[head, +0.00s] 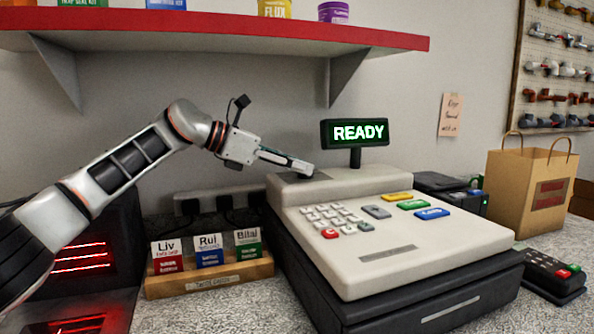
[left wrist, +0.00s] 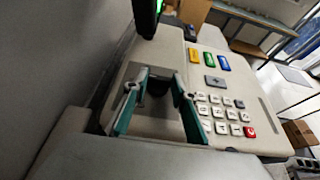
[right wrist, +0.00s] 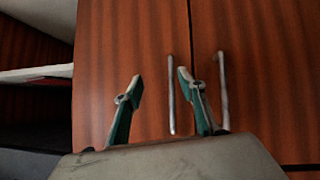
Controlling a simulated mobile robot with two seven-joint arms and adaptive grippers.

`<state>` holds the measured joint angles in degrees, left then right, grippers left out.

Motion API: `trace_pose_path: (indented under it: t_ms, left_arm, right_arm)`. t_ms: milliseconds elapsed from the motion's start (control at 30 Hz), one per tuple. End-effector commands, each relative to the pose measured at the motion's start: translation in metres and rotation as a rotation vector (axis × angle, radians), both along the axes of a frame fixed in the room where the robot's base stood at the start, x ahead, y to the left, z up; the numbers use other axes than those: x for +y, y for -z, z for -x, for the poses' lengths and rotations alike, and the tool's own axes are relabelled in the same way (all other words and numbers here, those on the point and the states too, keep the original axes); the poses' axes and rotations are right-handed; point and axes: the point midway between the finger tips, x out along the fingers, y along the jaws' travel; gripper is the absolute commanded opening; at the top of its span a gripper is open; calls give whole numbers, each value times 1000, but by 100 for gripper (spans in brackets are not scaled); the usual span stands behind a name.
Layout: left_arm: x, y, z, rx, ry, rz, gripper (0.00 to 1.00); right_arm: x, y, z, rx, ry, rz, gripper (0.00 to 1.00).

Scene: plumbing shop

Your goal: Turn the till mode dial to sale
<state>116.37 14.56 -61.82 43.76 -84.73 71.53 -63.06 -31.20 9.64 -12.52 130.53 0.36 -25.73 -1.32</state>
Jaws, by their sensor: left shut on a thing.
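The till (head: 385,205) stands on the counter, and its display (head: 355,132) reads READY in green. My left gripper (head: 308,171) reaches down to the flat top at the till's back left. In the left wrist view, its fingers (left wrist: 157,84) are on either side of a small dark knob, the mode dial (left wrist: 158,88), and are shut on it. The dial's pointer and mode marks cannot be made out; in the head view the gripper mostly hides the dial. My right gripper (right wrist: 160,76) is open and empty in the right wrist view, away from the till.
A wooden rack (head: 210,280) with several labelled cards stands left of the till. A red shelf (head: 230,26) hangs above. A paper bag (head: 528,185) and a card terminal (head: 553,275) are on the right. Cabinet doors (right wrist: 130,60) with metal handles face my right gripper.

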Motion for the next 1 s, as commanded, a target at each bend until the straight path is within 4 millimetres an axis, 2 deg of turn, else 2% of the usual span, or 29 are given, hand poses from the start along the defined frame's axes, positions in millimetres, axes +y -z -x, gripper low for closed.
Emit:
trace_pose_path:
  t_ms: [33,400,433,467,500,833,1000]
  left_arm:
    - [1,4,-1,3,1,-4,5]
    - [1,3,-1,1,3,-5,5]
    - [1,3,0,2,3,-5,34]
    - [1,3,0,2,3,-5,42]
    - [1,3,-1,2,3,-5,43]
    - [2,0,0,0,3,-2,43]
    - [18,-7,6,-1,1,-3,43]
  right_arm:
    - [0,1,0,1,0,-1,40]
    - [0,-1,0,-2,0,-1,40]
    - [0,-1,0,-2,0,-2,40]
    - [0,-1,0,-2,0,-2,40]
    - [0,-1,0,-2,0,-1,40]
    - [1,1,0,0,-3,1,40]
    - [0,1,0,-1,-3,0,40]
